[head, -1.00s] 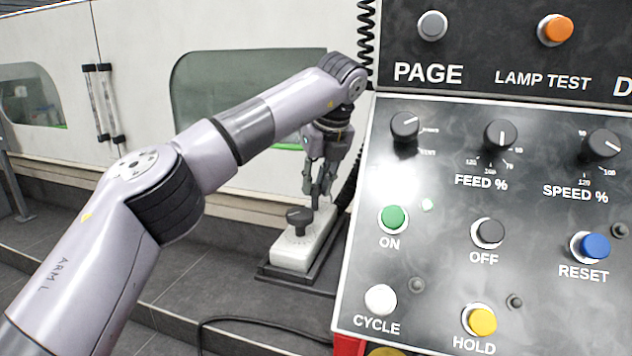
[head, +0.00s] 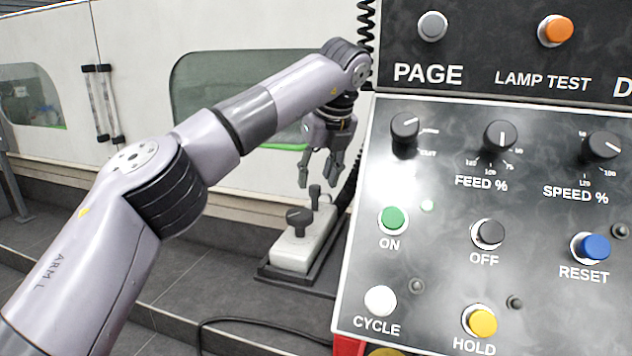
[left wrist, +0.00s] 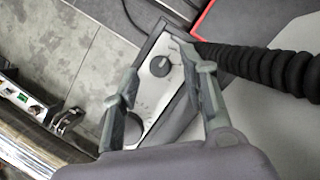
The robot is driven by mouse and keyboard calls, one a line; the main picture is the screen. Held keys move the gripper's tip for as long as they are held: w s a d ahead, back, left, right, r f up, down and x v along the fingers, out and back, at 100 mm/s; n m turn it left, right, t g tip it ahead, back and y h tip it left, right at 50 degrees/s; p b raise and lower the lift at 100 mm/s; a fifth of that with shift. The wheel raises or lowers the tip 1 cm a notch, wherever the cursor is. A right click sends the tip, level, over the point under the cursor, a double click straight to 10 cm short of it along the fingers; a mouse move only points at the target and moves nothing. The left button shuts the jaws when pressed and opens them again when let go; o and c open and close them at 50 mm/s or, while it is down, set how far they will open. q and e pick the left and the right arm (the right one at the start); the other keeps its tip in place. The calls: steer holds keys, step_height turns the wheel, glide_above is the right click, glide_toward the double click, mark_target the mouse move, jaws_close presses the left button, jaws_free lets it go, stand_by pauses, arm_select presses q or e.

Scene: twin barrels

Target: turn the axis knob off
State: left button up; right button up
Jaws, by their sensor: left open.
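A small white control box (head: 292,252) stands low beside the big panel, with a larger black knob (head: 299,217) near its front and a smaller dark knob (head: 315,193) behind it. I cannot read which one is the axis knob. My left gripper (head: 317,187) is open and empty, fingers pointing down just above the smaller knob. In the left wrist view the box (left wrist: 160,95) lies below my open fingers (left wrist: 165,70), and a round black knob (left wrist: 160,67) shows between them. The right finger partly covers the box's far end. My right gripper is not in view.
The large slanted panel (head: 440,265) with buttons and dials stands close to the right of my left gripper. A black coiled cable (head: 366,50) hangs behind, and shows in the left wrist view (left wrist: 250,68). A white machine wall (head: 140,90) stands behind.

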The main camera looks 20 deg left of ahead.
arm_select(q)
steer(key=v, duration=0.9)
steer(key=shift+d+r, duration=0.2)
steer(key=shift+r, duration=0.1)
steer(key=shift+s, duration=0.1)
